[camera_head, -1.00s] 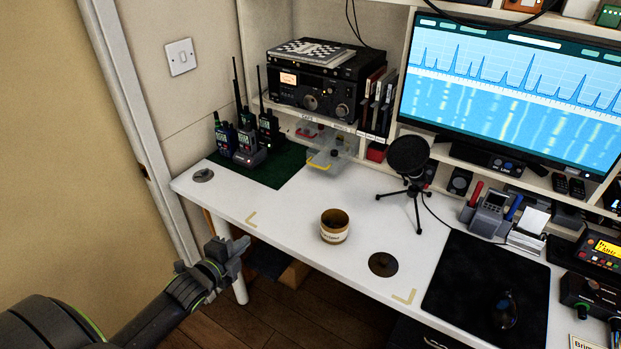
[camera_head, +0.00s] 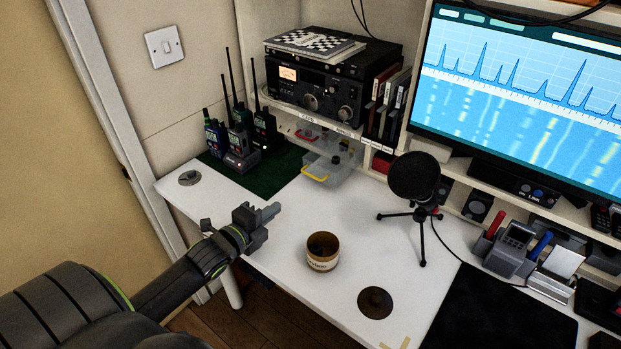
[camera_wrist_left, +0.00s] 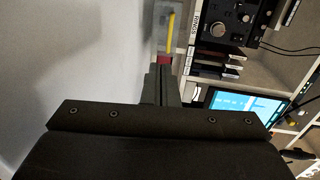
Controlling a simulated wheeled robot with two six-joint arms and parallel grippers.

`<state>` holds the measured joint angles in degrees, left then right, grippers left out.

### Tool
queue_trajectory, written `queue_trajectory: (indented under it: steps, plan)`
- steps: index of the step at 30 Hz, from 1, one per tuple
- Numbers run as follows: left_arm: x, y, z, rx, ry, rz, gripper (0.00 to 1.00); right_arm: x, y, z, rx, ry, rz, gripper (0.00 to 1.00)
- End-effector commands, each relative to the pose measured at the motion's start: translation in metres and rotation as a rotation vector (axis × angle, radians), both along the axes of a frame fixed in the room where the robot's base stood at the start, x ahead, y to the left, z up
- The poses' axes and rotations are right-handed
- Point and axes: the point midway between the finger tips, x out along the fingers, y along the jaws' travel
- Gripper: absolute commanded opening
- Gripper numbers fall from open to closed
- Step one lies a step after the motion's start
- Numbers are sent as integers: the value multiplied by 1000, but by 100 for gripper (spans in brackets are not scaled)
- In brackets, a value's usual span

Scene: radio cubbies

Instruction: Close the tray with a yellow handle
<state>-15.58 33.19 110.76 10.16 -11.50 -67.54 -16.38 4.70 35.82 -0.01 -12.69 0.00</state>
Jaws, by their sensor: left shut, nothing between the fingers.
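The clear tray with a yellow handle (camera_head: 328,172) sticks out of the shelf unit below the radio, low over the white desk. Its yellow handle (camera_head: 314,178) faces the front left. In the left wrist view the yellow handle (camera_wrist_left: 171,36) shows near the top, beyond the fingers. My left gripper (camera_head: 270,212) is shut and empty, over the desk's left front part, in front of the tray and apart from it. Its closed fingers (camera_wrist_left: 161,80) also show in the left wrist view. My right gripper is out of view.
Another tray with a red handle (camera_head: 306,137) sits above, at the shelf. A brown mug (camera_head: 322,255) stands right of my left gripper, and a microphone on a tripod (camera_head: 414,180) is farther right. Handheld radios (camera_head: 238,145) stand on the green mat. The desk between gripper and tray is clear.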

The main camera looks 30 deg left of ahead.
Motion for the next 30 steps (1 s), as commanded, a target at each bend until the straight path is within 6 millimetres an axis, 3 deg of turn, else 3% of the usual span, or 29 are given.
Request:
queue_trajectory:
  steps: [8, 18, 24, 30]
  plan:
    - [43, -3, -8, -4, -2, 1, 0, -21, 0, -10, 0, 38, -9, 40]
    - [103, -6, -12, -2, -1, 0, 0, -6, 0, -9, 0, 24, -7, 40]
    - [125, -7, -9, -2, 1, 0, 0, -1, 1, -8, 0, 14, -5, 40]
    - [133, -7, -8, -1, 1, 0, 0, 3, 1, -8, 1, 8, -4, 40]
